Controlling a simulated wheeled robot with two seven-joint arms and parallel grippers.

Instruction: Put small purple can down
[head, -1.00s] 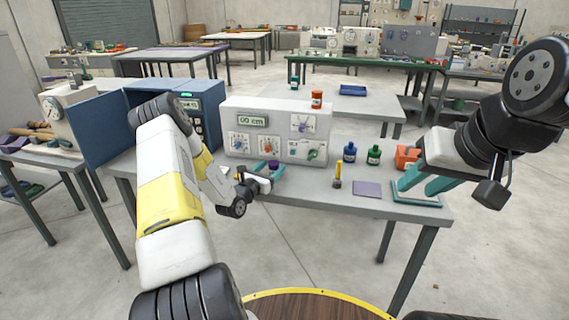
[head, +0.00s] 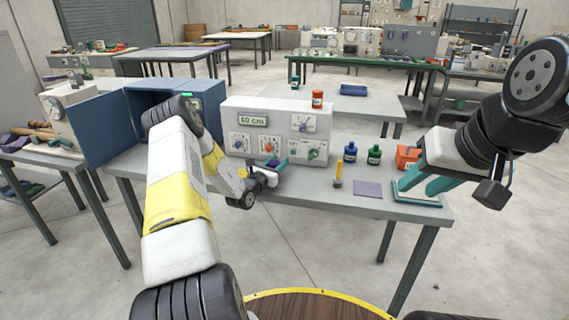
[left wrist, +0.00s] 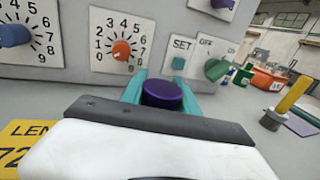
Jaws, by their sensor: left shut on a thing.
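The small purple can (left wrist: 161,94) sits between the teal fingers of my left gripper (left wrist: 160,92), which is shut on it. In the left wrist view its round purple top shows; its lower part is hidden by the gripper. In the head view, the left gripper (head: 276,169) is low over the table (head: 320,188), in front of the grey panel box with dials (head: 277,129). I cannot tell whether the can touches the tabletop. My right gripper (head: 424,184) is empty, with its teal fingers apart, at the table's right end.
A yellow-handled brush (head: 338,174), a blue bottle (head: 350,151), a green bottle (head: 374,155), a purple mat (head: 368,188) and an orange box (head: 407,157) are right of the left gripper. A blue cabinet (head: 105,128) is at left.

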